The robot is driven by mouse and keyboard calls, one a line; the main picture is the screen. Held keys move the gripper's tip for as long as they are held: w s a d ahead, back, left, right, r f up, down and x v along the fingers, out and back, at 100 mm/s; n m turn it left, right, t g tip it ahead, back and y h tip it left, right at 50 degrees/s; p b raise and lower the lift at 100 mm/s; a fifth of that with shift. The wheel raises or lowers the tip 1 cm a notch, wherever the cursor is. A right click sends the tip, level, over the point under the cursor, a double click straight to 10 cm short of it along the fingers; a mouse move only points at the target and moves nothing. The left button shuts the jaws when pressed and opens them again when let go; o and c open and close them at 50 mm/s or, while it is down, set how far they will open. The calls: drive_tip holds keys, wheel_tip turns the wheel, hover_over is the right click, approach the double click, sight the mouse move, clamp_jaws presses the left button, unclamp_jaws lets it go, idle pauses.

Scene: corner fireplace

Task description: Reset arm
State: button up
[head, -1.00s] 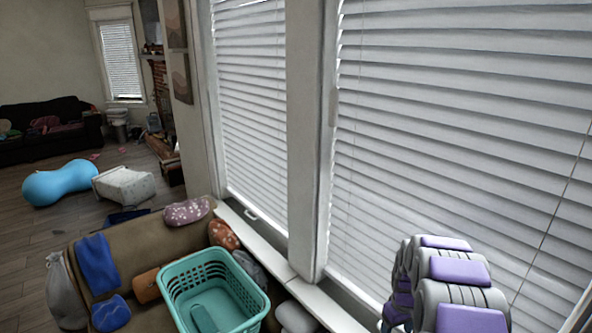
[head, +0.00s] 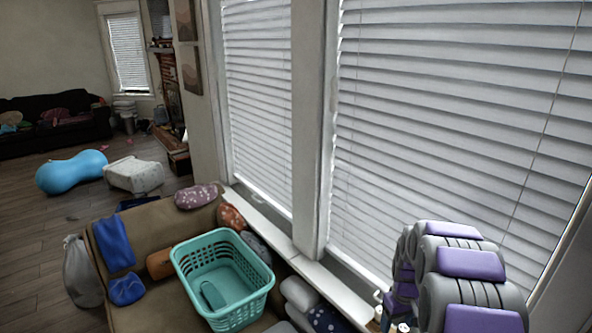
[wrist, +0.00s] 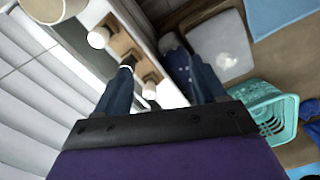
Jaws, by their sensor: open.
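My arm (head: 460,285), in grey and purple, stands at the lower right of the head view, in front of the window blinds. My gripper (wrist: 162,75) shows in the wrist view with its two dark blue fingers spread apart and nothing between them in its grip. Past the fingers lie a white sill and a wooden piece with pale knobs (wrist: 124,46). I cannot tell the exact gap between the fingertips and these. The fingertips are not clear in the head view.
A teal basket (head: 265,287) stands on a brown sofa (head: 150,225) left of my arm; it also shows in the wrist view (wrist: 257,92). Cushions lie around it. Window blinds (head: 450,110) are close on the right. Open wooden floor (head: 35,215) is at the left.

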drive_tip(key=s+a+r, duration=0.6)
drive_tip(key=s+r, duration=0.3)
drive_tip(key=r, duration=0.1)
drive_tip(key=s+a+r+m, duration=0.1)
drive_tip(key=s+a+r, duration=0.1)
drive_tip(key=s, duration=0.7)
drive_tip(key=s+a+r+m+g, duration=0.1)
drive_tip(key=s+a+r, duration=0.2)
drive_tip(key=s, duration=0.7)
drive_tip(key=s+a+r, duration=0.2)
drive_tip(key=s+a, duration=0.1)
drive_tip(key=s, duration=0.7)
drive_tip(key=shift+r+m+g, duration=0.3)
drive_tip(key=shift+r+m, duration=0.1)
